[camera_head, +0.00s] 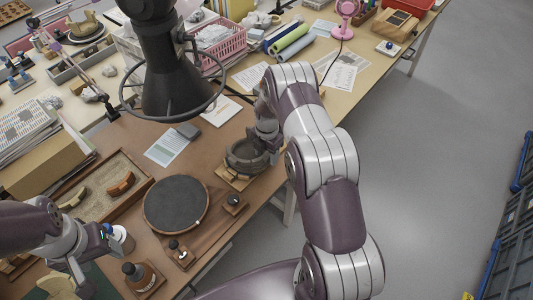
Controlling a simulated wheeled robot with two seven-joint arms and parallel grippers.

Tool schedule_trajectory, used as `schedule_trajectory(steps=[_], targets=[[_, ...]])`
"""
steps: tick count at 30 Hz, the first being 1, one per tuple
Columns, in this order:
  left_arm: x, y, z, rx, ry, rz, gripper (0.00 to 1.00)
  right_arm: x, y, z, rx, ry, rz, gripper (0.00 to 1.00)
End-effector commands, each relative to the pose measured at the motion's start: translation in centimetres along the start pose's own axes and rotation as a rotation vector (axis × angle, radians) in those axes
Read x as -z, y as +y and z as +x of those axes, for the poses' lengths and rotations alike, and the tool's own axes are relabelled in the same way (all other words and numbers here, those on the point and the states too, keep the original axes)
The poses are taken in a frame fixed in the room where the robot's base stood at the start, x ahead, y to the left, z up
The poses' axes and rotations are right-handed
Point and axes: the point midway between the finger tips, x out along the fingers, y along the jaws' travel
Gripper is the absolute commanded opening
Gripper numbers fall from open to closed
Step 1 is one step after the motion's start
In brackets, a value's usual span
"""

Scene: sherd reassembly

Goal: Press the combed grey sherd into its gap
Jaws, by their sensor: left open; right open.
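A dark grey, ring-shaped vessel (245,157) sits on a small wooden stand towards the right edge of the brown work table. My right gripper (270,142) is open, pointing down at the vessel's right rim; its fingers and arm hide part of that side. I cannot tell the combed grey sherd apart from the vessel wall here, nor see a gap clearly. My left gripper (82,279) is open at the lower left, low over the table's front part and well away from the vessel.
A wooden tray (101,211) holds an orange sherd (121,184) and a tan one (72,199). A round dark turntable (176,204) stands left of the vessel.

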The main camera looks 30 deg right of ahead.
Motion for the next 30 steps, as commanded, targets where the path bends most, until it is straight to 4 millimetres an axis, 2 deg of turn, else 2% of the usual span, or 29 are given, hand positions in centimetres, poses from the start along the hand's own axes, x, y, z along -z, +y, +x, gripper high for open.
schedule_trajectory(steps=[4, 12, 15, 20, 30], targets=[[-0.1, 0.0, 0.8, 0.0, 0.0, 0.0, 0.61, -0.1, 0.1, -2.4, -0.005, -0.004, 0.0, 0.56], [-0.3, 0.0, 2.3, 0.0, 0.0, 0.0, 0.61, -0.1, 0.1, -9.3, -0.004, -0.003, 0.0, 0.56], [-0.3, 0.0, 2.5, 0.0, 0.0, 0.0, 0.61, -0.1, 0.1, -11.0, -0.002, -0.001, 0.0, 0.56], [-0.3, 0.0, 2.5, 0.0, 0.0, 0.0, 0.61, 0.0, 0.0, -12.2, 0.001, 0.001, 0.0, 0.56], [-0.3, 0.0, 2.5, 0.0, 0.0, 0.0, 0.61, 0.0, 0.0, -12.2, 0.001, 0.0, 0.0, 0.56]])
